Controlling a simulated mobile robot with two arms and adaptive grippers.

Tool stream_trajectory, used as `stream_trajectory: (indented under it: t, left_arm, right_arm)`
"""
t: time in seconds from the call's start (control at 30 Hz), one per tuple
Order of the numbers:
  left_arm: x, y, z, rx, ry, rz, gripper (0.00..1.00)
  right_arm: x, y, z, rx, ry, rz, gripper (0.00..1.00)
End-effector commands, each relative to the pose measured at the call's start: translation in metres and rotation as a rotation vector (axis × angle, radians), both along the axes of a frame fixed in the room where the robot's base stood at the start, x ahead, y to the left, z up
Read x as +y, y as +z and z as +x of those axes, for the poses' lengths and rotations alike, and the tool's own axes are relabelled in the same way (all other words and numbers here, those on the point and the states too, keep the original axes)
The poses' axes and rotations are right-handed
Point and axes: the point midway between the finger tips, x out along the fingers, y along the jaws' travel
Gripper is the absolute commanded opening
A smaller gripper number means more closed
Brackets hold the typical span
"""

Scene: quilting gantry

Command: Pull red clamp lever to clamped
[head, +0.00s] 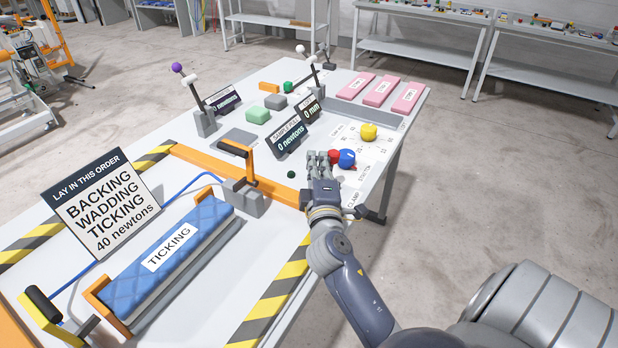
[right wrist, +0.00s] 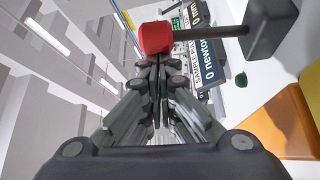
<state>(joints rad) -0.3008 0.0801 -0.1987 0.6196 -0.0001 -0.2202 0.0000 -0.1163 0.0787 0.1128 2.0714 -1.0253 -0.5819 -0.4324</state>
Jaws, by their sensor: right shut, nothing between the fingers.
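The red clamp lever's red knob (head: 334,156) shows in the head view just beyond my right gripper's fingertips, partly hidden. In the right wrist view the red knob (right wrist: 156,37) sits at the end of a dark rod, which runs right to a dark grey block (right wrist: 271,34). My right gripper (head: 319,159) is shut and empty. In the right wrist view its closed fingertips (right wrist: 157,66) are right by the knob; I cannot tell whether they touch it. My left gripper is not in view.
A blue knob (head: 347,158) is close right of the red one, and a yellow knob (head: 368,131) lies beyond. The "0 newtons" display (head: 289,139) stands left of the gripper. Blue ticking (head: 170,250) lies at front.

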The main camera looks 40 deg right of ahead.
Motion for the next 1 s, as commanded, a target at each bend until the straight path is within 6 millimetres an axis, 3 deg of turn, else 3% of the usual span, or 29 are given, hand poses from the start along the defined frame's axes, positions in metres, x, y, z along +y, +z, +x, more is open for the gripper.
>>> stream_trajectory:
  t: [0.03, 0.23, 1.0]
  left_arm:
    - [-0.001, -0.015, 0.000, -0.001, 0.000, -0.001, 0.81]
    - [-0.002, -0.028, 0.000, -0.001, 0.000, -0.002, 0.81]
    - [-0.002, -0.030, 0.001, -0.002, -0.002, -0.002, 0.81]
  right_arm:
    - [-0.002, -0.008, -0.004, -0.034, -0.004, 0.016, 0.00]
    - [-0.006, -0.002, -0.016, -0.102, -0.001, 0.042, 0.00]
    - [-0.013, -0.002, -0.030, -0.097, -0.001, 0.041, 0.00]
